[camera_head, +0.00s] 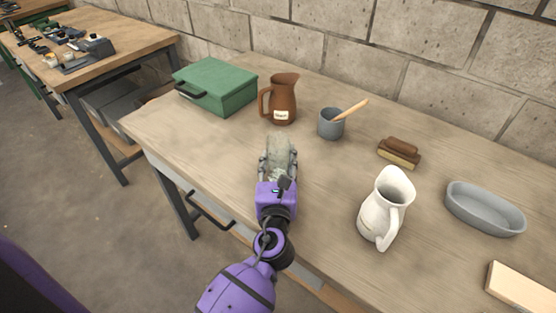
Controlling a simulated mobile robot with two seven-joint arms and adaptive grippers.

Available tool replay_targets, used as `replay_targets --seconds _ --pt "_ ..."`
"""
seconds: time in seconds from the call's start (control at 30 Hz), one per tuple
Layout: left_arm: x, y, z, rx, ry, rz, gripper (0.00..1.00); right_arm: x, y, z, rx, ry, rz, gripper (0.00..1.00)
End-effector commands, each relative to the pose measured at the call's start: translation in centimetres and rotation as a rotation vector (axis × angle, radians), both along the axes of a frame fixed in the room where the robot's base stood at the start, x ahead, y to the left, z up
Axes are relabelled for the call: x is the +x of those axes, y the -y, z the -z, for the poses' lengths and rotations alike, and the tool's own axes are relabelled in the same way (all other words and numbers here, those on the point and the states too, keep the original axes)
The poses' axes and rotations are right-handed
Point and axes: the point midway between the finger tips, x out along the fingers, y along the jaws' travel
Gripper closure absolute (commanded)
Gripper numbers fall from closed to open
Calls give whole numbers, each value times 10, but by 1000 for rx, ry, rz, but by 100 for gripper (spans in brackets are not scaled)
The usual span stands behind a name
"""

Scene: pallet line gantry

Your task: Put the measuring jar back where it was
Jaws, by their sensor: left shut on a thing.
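A clear, greenish-grey measuring jar (281,148) is in my left gripper (277,166), at the middle of the workbench (205,150). The fingers close around its sides, and its near end is partly hidden by the purple gripper body. I cannot tell whether the jar touches the bench top or is a little above it. My right gripper is not in the view.
Behind the jar stand a brown labelled jug (284,100) and a grey pot (331,124) with a wooden handle. A green box (215,86) is at left. At right are a brush (400,152), white jug (384,210), grey dish (485,209) and pale block (522,288).

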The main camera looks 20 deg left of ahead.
Motion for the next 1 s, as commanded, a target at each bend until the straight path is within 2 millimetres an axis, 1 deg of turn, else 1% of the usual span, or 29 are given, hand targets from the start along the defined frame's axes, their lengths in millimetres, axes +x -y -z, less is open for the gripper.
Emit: replay_targets --seconds 0.1,0.13,0.23,0.27,0.53,0.63,0.77,1.0 --pt "0 0 5 0 -2 0 89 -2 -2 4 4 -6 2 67" --pt "0 0 4 0 -1 0 53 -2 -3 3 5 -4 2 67" --pt "0 0 4 0 -1 0 40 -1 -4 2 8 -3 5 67" --pt "0 0 3 0 -1 0 38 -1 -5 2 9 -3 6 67" --pt "0 0 3 0 -1 0 38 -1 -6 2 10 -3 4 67" --pt "0 0 -3 1 2 0 38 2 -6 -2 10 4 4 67" --pt "-18 4 3 0 -4 -1 38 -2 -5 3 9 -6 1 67" --pt "-69 19 4 -1 -7 0 38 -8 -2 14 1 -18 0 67"
